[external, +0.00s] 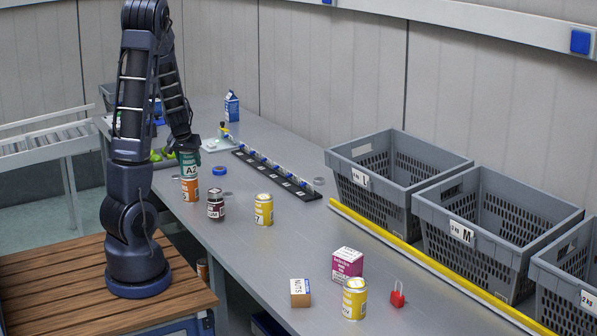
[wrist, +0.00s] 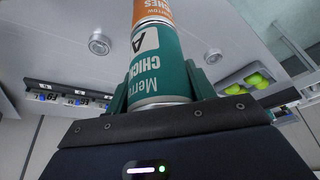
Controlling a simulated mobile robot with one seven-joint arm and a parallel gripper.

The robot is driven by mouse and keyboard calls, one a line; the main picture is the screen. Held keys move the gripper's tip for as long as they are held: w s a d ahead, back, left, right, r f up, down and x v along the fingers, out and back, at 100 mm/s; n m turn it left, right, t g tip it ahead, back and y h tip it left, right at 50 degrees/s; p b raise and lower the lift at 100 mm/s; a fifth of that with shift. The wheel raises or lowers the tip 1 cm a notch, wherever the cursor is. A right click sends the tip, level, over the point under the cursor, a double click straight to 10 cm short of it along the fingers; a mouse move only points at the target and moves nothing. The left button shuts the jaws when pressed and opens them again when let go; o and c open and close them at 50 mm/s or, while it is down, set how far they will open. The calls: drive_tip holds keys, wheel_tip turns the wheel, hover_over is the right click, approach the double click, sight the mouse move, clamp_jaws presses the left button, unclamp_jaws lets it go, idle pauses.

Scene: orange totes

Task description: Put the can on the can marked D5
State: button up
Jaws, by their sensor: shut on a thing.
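My gripper (external: 188,150) is shut on a teal can (external: 190,166) whose label seems to read A2. In the wrist view the teal can (wrist: 158,62) stands between the two green fingers (wrist: 158,88). An orange can (external: 190,189) stands upright on the bench directly under the held can; its label is too small to read. The orange can (wrist: 153,12) also shows in the wrist view, end to end with the teal can. I cannot tell whether the two touch. Two yellow cans, one mid-bench (external: 264,209) and one at the front (external: 354,298), have labels I cannot read clearly.
A dark-red jar (external: 216,205) stands close right of the orange can. A blue ring (external: 219,171) and a black rack (external: 268,174) lie behind. A pink box (external: 347,263), a nuts box (external: 300,293) and a red padlock (external: 397,295) are at the front. Grey crates (external: 345,164) line the right.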

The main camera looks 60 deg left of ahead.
drive_tip(key=o, duration=1.2)
drive_tip(key=shift+f, duration=0.1)
drive_tip(key=shift+v, duration=6.1)
